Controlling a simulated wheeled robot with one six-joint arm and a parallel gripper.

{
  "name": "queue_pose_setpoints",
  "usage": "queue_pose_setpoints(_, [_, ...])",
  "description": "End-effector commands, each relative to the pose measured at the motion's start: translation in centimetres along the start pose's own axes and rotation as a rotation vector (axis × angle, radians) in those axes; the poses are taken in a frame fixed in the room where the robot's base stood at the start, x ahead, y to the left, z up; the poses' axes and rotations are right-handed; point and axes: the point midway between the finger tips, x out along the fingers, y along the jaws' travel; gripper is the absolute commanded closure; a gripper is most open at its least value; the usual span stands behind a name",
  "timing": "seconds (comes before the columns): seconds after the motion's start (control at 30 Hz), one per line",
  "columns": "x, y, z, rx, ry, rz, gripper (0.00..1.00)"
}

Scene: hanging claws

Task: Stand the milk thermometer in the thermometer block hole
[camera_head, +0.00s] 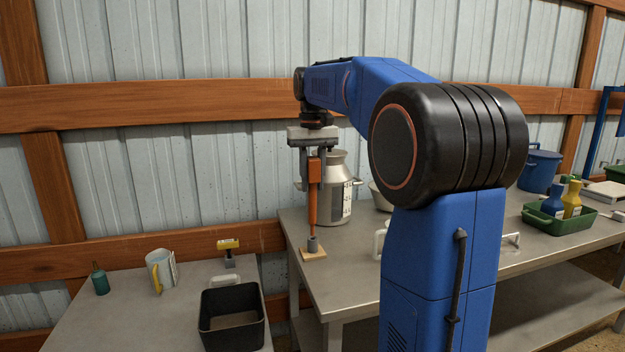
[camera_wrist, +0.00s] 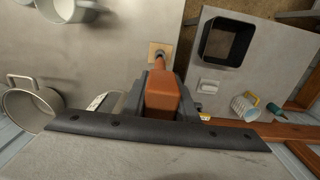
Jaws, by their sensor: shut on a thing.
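The milk thermometer (camera_head: 314,200) is orange-brown and upright, and a thin stem runs down from its thick upper part. My gripper (camera_head: 314,168) is shut on its upper part.
A metal milk can (camera_head: 335,205) stands close behind and right of the block. A black bin (camera_head: 232,318), a jug (camera_head: 161,270), a green bottle (camera_head: 100,280) and a yellow-headed item (camera_head: 228,245) are on the left table. A green tray (camera_head: 560,222) with bottles is far right.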

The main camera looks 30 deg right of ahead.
Motion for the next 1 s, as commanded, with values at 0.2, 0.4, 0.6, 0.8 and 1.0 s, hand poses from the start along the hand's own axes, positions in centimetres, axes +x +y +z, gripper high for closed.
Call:
queue_pose_setpoints(0.2, [0.6,0.0,0.0,0.000,-0.001,0.000,1.00])
queue_pose_setpoints(0.4, [1.0,0.0,0.0,0.000,-0.001,0.000,1.00])
queue_pose_setpoints(0.6, [1.5,0.0,0.0,0.000,0.000,0.000,1.00])
queue_pose_setpoints(0.8, [2.0,0.0,0.0,0.000,-0.001,0.000,1.00])
queue_pose_setpoints(1.0, [2.5,0.0,0.0,0.000,-0.001,0.000,1.00])
